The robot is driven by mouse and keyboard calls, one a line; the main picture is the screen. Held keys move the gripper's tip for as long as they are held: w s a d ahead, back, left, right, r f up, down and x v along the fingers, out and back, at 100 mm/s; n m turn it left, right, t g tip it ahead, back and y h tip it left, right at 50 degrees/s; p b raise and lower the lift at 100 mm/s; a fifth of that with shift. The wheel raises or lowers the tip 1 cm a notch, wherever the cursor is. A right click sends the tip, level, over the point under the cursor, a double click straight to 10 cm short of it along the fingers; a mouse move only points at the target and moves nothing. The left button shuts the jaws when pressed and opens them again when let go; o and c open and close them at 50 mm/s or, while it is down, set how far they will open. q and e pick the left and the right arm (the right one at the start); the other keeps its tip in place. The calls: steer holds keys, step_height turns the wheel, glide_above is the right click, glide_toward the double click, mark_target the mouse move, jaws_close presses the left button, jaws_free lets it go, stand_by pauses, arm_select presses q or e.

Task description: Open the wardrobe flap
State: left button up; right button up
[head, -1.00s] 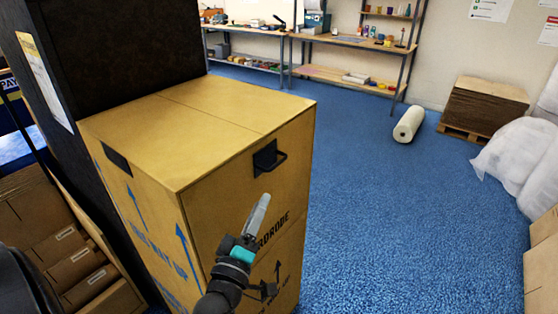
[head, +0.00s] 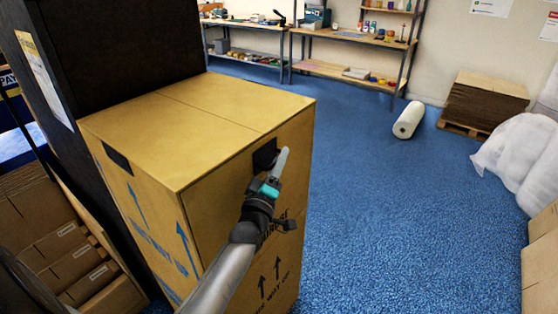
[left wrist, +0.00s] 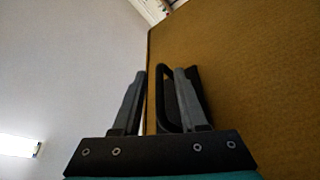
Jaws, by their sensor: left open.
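The wardrobe carton (head: 215,112) is a tall tan box with blue and black print. Its front flap (head: 218,218) looks shut, flush with the box. A black handle on a dark plate (head: 264,154) sits near the flap's upper right; my gripper partly hides it. My left gripper (head: 282,160) is at the handle, its fingers pointing up. In the left wrist view the two grey fingers (left wrist: 160,85) are apart, and the black handle loop (left wrist: 163,72) shows between them, close to the right finger. Contact cannot be told. My right gripper is not in view.
A tall black panel (head: 115,45) stands behind the carton. Flat cartons (head: 65,240) lean at the left. Open blue floor (head: 390,210) lies to the right, with a white roll (head: 408,120), a carton stack on a pallet (head: 485,100) and wrapped bundles (head: 515,150) beyond.

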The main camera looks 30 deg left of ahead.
arm_select(q)
steer(key=shift+w, duration=0.1)
steer(key=shift+c, duration=0.2)
steer(key=c, duration=0.6)
steer(key=shift+r, duration=0.1)
jaws_close()
steer(key=shift+r, duration=0.15)
stand_by(0.5)
